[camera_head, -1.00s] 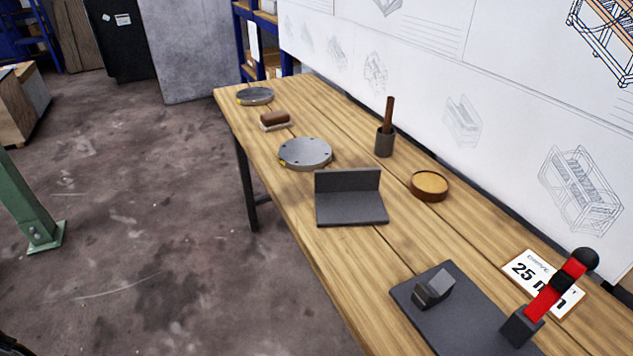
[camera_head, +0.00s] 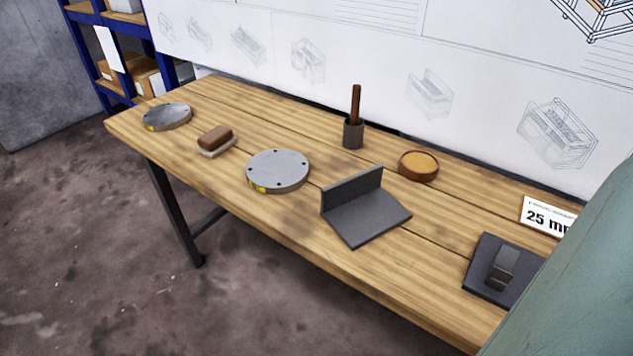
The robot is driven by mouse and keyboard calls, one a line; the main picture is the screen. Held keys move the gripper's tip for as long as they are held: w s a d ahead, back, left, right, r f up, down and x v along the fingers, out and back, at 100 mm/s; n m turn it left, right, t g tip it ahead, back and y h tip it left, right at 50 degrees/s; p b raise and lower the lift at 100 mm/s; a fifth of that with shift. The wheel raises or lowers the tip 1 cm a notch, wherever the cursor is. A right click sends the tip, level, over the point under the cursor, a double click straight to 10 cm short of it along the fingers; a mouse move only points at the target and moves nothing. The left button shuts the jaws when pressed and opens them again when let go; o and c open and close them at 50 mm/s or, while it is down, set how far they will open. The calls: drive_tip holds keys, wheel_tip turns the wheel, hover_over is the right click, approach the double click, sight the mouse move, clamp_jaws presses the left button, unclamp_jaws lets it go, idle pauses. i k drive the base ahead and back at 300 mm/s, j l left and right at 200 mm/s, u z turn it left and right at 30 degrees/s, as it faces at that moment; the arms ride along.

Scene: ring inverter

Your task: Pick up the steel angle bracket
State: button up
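The steel angle bracket (camera_head: 366,216) is a dark grey L-shaped piece on the wooden workbench (camera_head: 300,239). Its flat plate lies on the bench and its upright plate stands along the back left side. It is near the front edge of the bench, just right of a round steel disc. Nothing touches it or covers it. My gripper is not in view. A grey-green shape fills the lower right corner, and I cannot tell what it is.
A steel disc (camera_head: 277,171), a second disc (camera_head: 167,117), a brush (camera_head: 216,141), a cup with a wooden handle (camera_head: 353,133) and a round wooden dish (camera_head: 418,166) stand around the bracket. A dark base plate (camera_head: 484,279) and a 25 mm sign (camera_head: 546,215) are at right.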

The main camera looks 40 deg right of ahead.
sight(356, 207)
drive_tip(key=i+j, duration=0.8)
drive_tip(key=j, duration=0.25)
drive_tip(key=i+j+z, duration=0.15)
drive_tip(key=z, duration=0.35)
drive_tip(key=i+j+z, duration=0.1)
drive_tip(key=j+z, duration=0.4)
drive_tip(key=l+z, duration=0.1)
drive_tip(key=z, duration=1.95)
